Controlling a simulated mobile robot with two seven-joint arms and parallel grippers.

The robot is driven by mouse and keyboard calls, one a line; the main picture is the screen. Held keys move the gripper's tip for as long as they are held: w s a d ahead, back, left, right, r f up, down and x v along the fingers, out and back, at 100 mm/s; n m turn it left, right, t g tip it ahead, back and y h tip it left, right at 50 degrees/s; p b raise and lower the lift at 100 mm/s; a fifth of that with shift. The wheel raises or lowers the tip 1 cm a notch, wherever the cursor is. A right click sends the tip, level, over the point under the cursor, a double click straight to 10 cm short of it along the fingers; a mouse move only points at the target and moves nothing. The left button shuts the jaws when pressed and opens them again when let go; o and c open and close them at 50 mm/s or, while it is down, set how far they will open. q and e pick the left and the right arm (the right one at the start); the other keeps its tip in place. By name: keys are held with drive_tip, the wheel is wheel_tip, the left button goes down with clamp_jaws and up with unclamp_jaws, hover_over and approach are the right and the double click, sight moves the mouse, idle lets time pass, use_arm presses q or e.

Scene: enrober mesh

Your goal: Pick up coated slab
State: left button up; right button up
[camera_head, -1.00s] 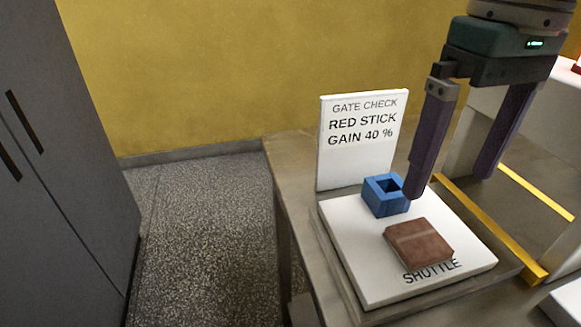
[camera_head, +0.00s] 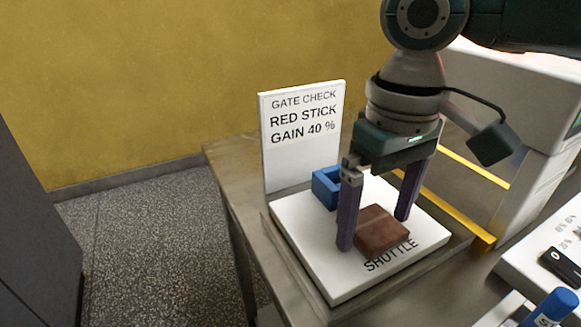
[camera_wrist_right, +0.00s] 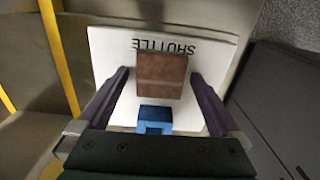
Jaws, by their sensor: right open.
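The coated slab (camera_head: 381,228) is a brown block with a lighter stripe, lying flat on the white shuttle board (camera_head: 325,280) beside the word SHUTTLE. My right gripper (camera_head: 376,232) is open above the board, its two purple fingers on either side of the slab in the head view. In the right wrist view the slab (camera_wrist_right: 161,75) lies between the open fingers, with a visible gap on each side. Whether the fingertips touch the board I cannot tell. My left gripper is not in view.
A blue hollow block (camera_head: 325,188) sits on the board behind the slab, close to one finger. A white sign (camera_head: 302,150) reading GATE CHECK stands at the board's back edge. Yellow rails (camera_head: 455,217) and a white machine (camera_head: 535,160) are to the right.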

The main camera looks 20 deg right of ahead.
drive_tip(key=c, duration=1.3)
drive_tip(key=shift+r, duration=0.1)
